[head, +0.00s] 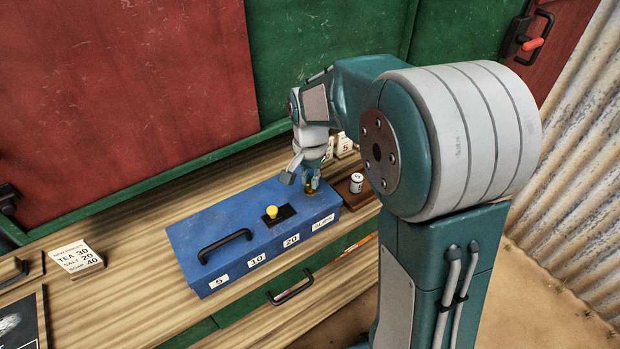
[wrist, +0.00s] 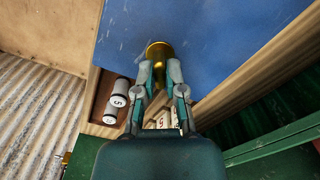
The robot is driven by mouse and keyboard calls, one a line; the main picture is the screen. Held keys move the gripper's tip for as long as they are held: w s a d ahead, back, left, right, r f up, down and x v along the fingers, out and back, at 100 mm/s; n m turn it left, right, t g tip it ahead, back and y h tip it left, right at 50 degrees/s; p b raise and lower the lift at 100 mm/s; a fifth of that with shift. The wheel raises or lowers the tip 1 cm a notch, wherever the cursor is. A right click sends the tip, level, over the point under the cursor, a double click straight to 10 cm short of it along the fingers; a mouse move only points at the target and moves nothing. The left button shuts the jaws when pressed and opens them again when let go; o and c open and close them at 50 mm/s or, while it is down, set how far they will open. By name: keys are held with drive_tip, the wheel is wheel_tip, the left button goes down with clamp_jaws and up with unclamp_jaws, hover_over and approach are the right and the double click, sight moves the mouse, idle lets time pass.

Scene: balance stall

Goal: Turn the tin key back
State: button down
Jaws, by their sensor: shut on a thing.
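A blue tin (head: 225,238) lies on the wooden counter, with a black handle on its lid and labels 5, 10, 20 and a word along its front. My gripper (head: 308,184) points down over the tin's right end. In the wrist view my gripper (wrist: 160,72) is shut on a brass key (wrist: 159,50), and the blue lid (wrist: 205,30) lies beneath. In the head view the key shows only as a small brass bit under the fingers. A yellow knob (head: 271,211) on a black plate sits on the lid, left of my gripper.
White weights (head: 356,183) stand in a brown tray (head: 355,198) just right of the tin. A price sign (head: 77,257) stands at the left. A green drawer with a black handle (head: 290,287) is below the counter's front. Red and green panels rise behind.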

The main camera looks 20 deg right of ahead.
drive_tip(key=n, duration=0.6)
drive_tip(key=shift+w, duration=0.1)
drive_tip(key=n, duration=0.5)
drive_tip(key=shift+n, duration=0.3)
idle(0.3)
drive_tip(key=c, duration=0.7)
unclamp_jaws()
drive_tip(key=shift+a, duration=0.1)
wheel_tip(320, 180, up, 12)
drive_tip(key=shift+f, duration=0.1)
